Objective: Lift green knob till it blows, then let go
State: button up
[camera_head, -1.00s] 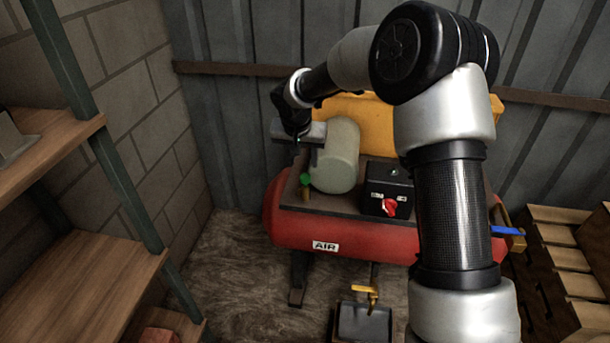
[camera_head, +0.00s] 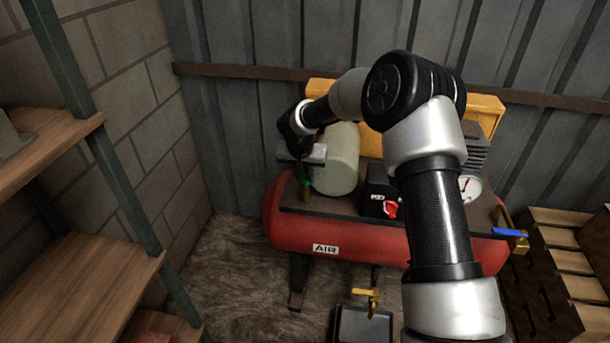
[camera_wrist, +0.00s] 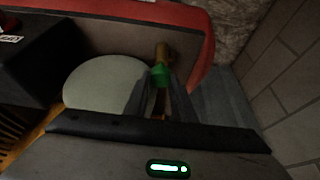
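The green knob (camera_head: 305,182) sits on top of a brass valve stem (camera_head: 305,194) at the left end of the red air tank (camera_head: 335,236). My gripper (camera_head: 304,172) is directly above the knob, pointing down, and hides part of it in the head view. In the wrist view my gripper's fingers (camera_wrist: 159,88) are apart, with a gap showing between them. The green knob (camera_wrist: 160,75) is at their tips, between them in the picture. I cannot tell whether either finger touches it.
A pale cylinder (camera_head: 337,165) stands close to the right of my gripper. Further right are a black box with a red switch (camera_head: 391,210) and a gauge (camera_head: 469,188). Wooden shelves (camera_head: 85,275) stand at left. A blue-handled valve (camera_head: 510,233) is at the tank's right end.

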grip_shut()
jog(key=shift+r, duration=0.65)
jog(key=o, duration=0.6)
grip_release()
jog(key=shift+r, duration=0.1)
jog(key=p+v, duration=0.2)
jog(key=v, duration=1.5)
jog(key=shift+r, duration=0.2)
